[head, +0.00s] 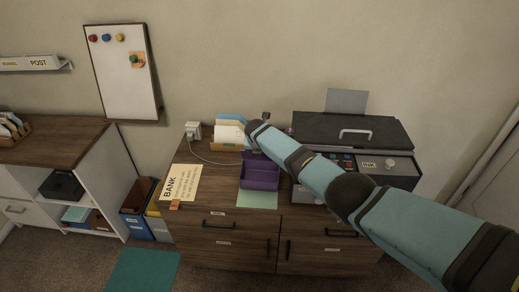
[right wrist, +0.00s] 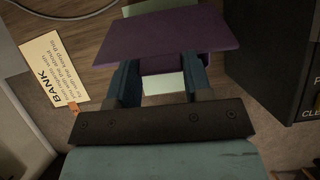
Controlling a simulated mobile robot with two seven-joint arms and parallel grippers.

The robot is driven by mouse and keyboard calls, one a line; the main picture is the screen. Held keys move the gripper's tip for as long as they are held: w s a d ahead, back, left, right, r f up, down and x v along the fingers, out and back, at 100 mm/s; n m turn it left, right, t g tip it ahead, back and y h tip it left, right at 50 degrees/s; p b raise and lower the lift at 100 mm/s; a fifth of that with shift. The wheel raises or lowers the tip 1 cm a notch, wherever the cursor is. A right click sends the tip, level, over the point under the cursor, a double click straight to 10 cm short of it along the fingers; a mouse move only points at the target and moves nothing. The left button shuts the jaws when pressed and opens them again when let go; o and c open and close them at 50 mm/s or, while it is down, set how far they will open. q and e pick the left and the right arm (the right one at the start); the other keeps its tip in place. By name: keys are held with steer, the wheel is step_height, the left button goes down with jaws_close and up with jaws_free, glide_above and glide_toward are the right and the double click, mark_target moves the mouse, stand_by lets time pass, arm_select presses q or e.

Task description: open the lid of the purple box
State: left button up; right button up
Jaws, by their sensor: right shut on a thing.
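The purple box (head: 259,176) stands on the wooden cabinet top, on a pale green sheet (head: 257,200). In the head view its back part is partly hidden by my right arm. In the right wrist view a flat purple panel (right wrist: 180,34), which looks like the lid, lies across the fingertips of my right gripper (right wrist: 160,62). The gripper is shut on this panel, with the fingers set apart along its edge. How far the lid is tilted is hard to tell. My right gripper is hidden in the head view. My left gripper is not in view.
A dark printer (head: 350,132) stands close on the right. A file holder with papers (head: 230,132) and a white plug adapter (head: 193,130) are behind the box. A BANK card (head: 181,183) lies to the left, with some bare wood between.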

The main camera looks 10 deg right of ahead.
stand_by(0.5)
steer(key=o, duration=1.3)
steer(key=shift+r, duration=0.15)
steer(key=p+v, duration=0.2)
steer(key=v, duration=1.1)
steer(key=shift+s+r, duration=0.15)
steer(key=shift+r, duration=0.15)
